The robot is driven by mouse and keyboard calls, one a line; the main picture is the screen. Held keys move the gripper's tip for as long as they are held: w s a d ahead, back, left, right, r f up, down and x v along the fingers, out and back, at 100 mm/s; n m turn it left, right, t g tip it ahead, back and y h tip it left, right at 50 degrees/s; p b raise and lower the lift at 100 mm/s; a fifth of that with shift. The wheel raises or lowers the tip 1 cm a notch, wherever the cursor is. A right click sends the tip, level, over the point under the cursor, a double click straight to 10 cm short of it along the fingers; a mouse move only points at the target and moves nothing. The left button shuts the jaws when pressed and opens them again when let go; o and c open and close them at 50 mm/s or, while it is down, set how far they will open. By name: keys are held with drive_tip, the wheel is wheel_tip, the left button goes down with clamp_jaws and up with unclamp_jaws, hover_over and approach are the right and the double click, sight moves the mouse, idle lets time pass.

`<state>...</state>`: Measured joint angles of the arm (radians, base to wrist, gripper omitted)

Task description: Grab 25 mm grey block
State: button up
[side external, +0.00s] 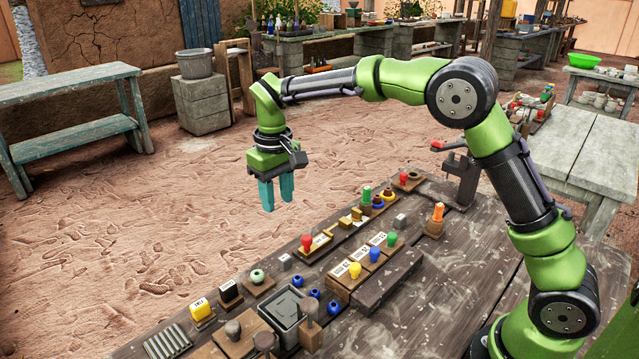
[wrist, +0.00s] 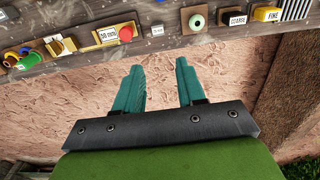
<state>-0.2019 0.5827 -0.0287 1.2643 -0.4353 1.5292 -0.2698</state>
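A small grey block (side external: 285,262) lies near the far edge of the wooden table, between a red-knobbed piece and a green ring. It also shows in the wrist view (wrist: 157,30), at the top centre, with small dark markings too small to read. A second small grey block (side external: 400,220) sits further right on the table; I cannot tell its size. My gripper (side external: 278,208) points down in the air beyond the table's far edge. Its two teal fingers are apart and empty in the wrist view (wrist: 160,85), and the first grey block lies ahead of the gap between them.
The table (side external: 440,290) is crowded near the block: a red knob on a wooden plate (side external: 307,243), a green ring on a wooden base (side external: 258,278), a black labelled block (side external: 230,292) and a grey tray (side external: 268,309). Bare earth ground (side external: 130,240) lies beneath my gripper.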

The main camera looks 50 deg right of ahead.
sight(284, 258)
drive_tip(key=f, duration=1.7)
drive_tip(key=shift+s+d, duration=0.15)
drive_tip(key=shift+d, duration=0.05)
drive_tip(key=shift+r, duration=0.1)
clamp_jaws()
